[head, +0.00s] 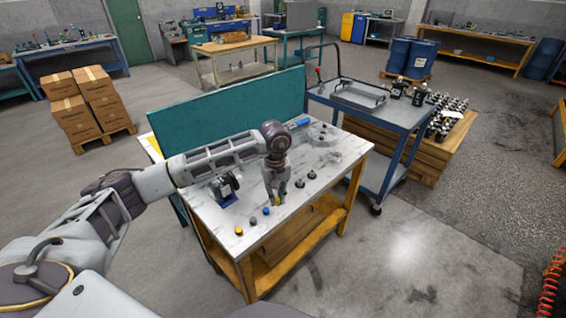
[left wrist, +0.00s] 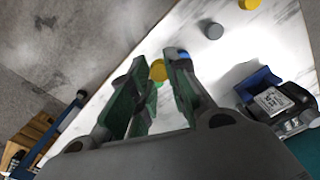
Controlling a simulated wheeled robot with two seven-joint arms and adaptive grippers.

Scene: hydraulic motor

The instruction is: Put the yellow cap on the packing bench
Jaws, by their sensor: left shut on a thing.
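My left gripper (head: 276,199) points down over the near part of the packing bench (head: 215,215), which has a white marbled top. It is shut on a yellow cap (left wrist: 157,70), seen between its green-lined fingertips in the left wrist view. I cannot tell whether this cap touches the bench top. A second yellow cap (head: 239,231) sits near the bench's front left corner, with a grey cap (head: 252,221) and a blue cap (head: 266,210) beside it in a row. My right gripper is not in view.
A motor part on a blue holder (head: 225,188) stands on the bench left of the gripper. Two small dark fittings (head: 306,178) and clear round parts (head: 323,133) lie to the right. A teal panel (head: 235,105) rises behind. A blue cart (head: 375,110) stands at the back right.

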